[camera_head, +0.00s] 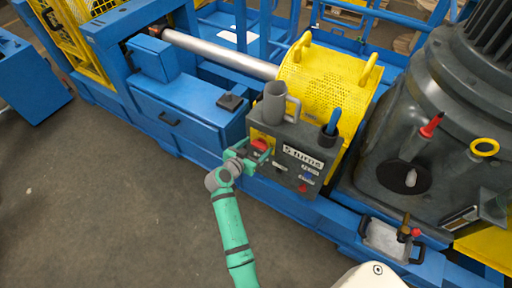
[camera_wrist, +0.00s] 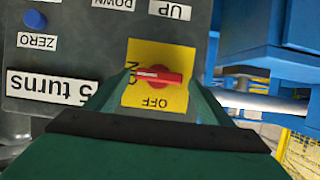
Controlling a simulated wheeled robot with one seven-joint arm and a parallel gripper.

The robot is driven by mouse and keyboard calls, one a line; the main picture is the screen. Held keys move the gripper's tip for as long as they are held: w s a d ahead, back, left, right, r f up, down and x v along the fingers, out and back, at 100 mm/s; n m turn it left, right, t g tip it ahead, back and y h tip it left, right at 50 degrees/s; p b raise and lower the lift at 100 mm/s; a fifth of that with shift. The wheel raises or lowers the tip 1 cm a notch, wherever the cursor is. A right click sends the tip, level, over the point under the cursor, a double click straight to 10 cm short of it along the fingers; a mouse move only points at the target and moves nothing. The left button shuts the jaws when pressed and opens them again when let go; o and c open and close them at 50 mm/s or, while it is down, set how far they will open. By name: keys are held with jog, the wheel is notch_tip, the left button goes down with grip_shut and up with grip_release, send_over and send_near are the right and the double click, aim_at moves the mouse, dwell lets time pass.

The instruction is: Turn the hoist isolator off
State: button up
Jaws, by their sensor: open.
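The hoist isolator is a red rotary handle (camera_wrist: 160,76) on a yellow plate (camera_wrist: 150,55), set on the left part of a grey control box (camera_head: 318,160). In the wrist view the plate appears upside down. The handle lies across the picture, its white-marked end pointing left near the partly hidden ON label. The OFF label (camera_wrist: 155,102) is below the handle. My green gripper (camera_head: 252,154) is open at the front of the box. In the wrist view its two fingers (camera_wrist: 163,86) stand on either side of the handle; contact cannot be told.
The box front also carries a "5 turns" sign (camera_head: 303,159), UP, DOWN and ZERO labels and small buttons. A grey mug (camera_head: 274,102) and a dark cup with a blue-handled item (camera_head: 333,122) stand on top. Open floor (camera_head: 110,200) lies left.

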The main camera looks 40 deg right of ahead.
jog(key=shift+s+d, duration=0.15)
jog(key=shift+d, duration=0.05)
jog(key=c, duration=1)
jog(key=shift+c, duration=0.2)
